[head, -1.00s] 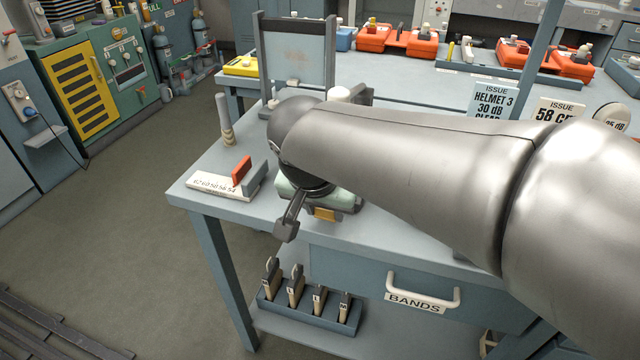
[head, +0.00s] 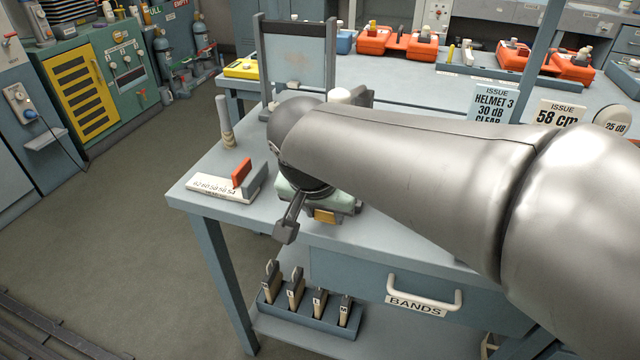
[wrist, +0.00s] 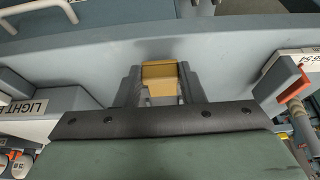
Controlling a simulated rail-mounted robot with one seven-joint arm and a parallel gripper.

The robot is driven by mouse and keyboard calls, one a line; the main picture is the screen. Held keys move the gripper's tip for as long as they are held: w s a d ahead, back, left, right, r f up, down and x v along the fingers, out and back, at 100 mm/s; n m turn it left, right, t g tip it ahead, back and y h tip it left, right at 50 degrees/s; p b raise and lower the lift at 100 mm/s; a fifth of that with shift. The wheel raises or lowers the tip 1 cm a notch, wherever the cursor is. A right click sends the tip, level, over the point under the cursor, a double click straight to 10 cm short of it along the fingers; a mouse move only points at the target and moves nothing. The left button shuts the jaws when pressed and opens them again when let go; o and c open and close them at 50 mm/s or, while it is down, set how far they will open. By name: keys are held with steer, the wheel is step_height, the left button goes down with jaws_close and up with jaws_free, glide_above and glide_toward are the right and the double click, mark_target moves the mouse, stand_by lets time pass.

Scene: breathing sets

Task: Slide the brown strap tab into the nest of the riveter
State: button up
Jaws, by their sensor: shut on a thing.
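The brown strap tab (wrist: 159,74) is a small tan block between the two grey fingers of my gripper (wrist: 158,88) in the wrist view. The fingers are shut on it. In the head view a tan block (head: 325,216), seemingly the same tab, shows below my arm near the front edge of the bench. My arm covers most of the gripper there. I cannot make out the riveter or its nest for certain in either view, nor whether the tab touches it.
A white size gauge with a red slider (head: 241,172) stands left on the bench (head: 205,163). An upright framed panel (head: 297,55) stands behind. Below are the BANDS drawer (head: 415,302) and a rack of labelled pieces (head: 310,318).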

steer(key=shift+w+d+p, duration=0.1)
steer(key=shift+w+d, duration=0.35)
steer(key=shift+w, duration=0.65)
steer(key=shift+w+d+p, duration=0.15)
steer(key=shift+w+d, duration=0.3)
steer(key=shift+w, duration=0.7)
steer(key=shift+w+d+p, duration=0.1)
steer(key=shift+w+d, duration=0.35)
steer(key=shift+w, duration=0.65)
steer(key=shift+w+d+r, duration=0.3)
steer(key=shift+w+d, duration=0.15)
steer(key=shift+w, duration=0.1)
stand_by(0.7)
steer(key=shift+s+a+f, duration=0.25)
steer(key=shift+s+a, duration=0.05)
steer(key=shift+s, duration=0.15)
steer(key=shift+s, duration=0.15)
steer(key=shift+s+a+b, duration=0.25)
steer(key=shift+s+a, duration=0.1)
steer(key=shift+s, duration=0.45)
steer(key=shift+s+a+b, duration=0.25)
steer(key=shift+s+a, duration=0.15)
steer(key=shift+s, duration=0.35)
steer(key=shift+s+a+b, duration=0.25)
steer(key=shift+s+a, duration=0.1)
steer(key=shift+s, duration=0.45)
stand_by(0.5)
